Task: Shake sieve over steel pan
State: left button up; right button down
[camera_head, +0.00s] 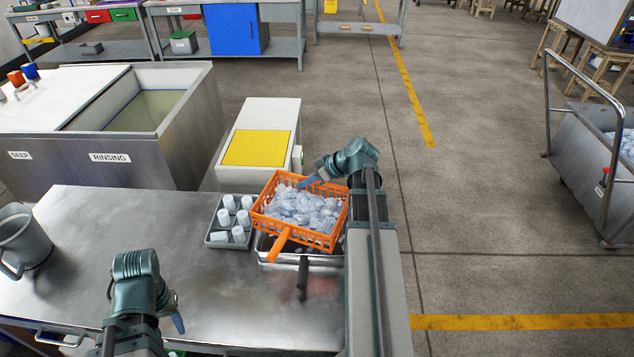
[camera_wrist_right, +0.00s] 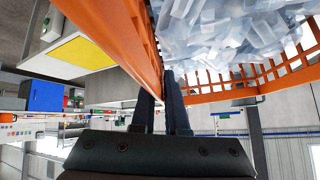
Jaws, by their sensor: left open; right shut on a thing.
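The orange sieve (camera_head: 268,213) is a square basket full of clear tube ice (camera_head: 302,208). It is held tilted above the steel pan (camera_head: 268,256) at the table's back right edge, and its handle points toward me. My right gripper (camera_head: 308,182) is shut on the sieve's far rim. In the right wrist view the fingers (camera_wrist_right: 172,88) pinch the orange sieve wall (camera_wrist_right: 125,40), with ice beside them. The sieve hides most of the pan; a dark handle (camera_head: 302,274) sticks out below it. My left gripper (camera_head: 176,312) is open and empty over the table's front left.
A grey tray (camera_head: 212,238) with several white cups stands just left of the sieve. A metal pitcher (camera_head: 22,240) is at the table's left. The middle of the steel table (camera_head: 130,220) is clear. A rinsing sink (camera_head: 150,150) and a yellow-topped white box (camera_head: 258,148) are behind.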

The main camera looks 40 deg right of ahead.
jog(key=shift+w+a, duration=0.85)
jog(key=shift+a, duration=0.2)
jog(key=shift+s+d, duration=2.8)
jog(key=shift+d, duration=0.6)
jog(key=shift+w+a, duration=1.4)
jog(key=shift+a, duration=0.3)
jog(key=shift+w+a, duration=1.4)
jog(key=shift+a, duration=0.3)
jog(key=shift+s+d, duration=2.95)
jog(key=shift+d, duration=0.6)
jog(key=shift+w+a, duration=1.55)
jog(key=shift+a, duration=0.3)
jog(key=shift+w+a, duration=1.5)
jog(key=shift+a, duration=0.3)
jog(key=s+d+r+p, duration=0.1)
jog(key=d+r+p, duration=0.1)
jog(key=r+p, duration=0.1)
jog(key=s+d+r+p, duration=0.1)
jog(key=shift+s+d+r, duration=0.1)
jog(key=shift+s+r, duration=0.05)
jog(key=shift+s, duration=0.15)
jog(key=shift+s+d+r+p, duration=0.2)
jog(key=shift+s+p, duration=0.05)
jog(key=shift+p, duration=0.05)
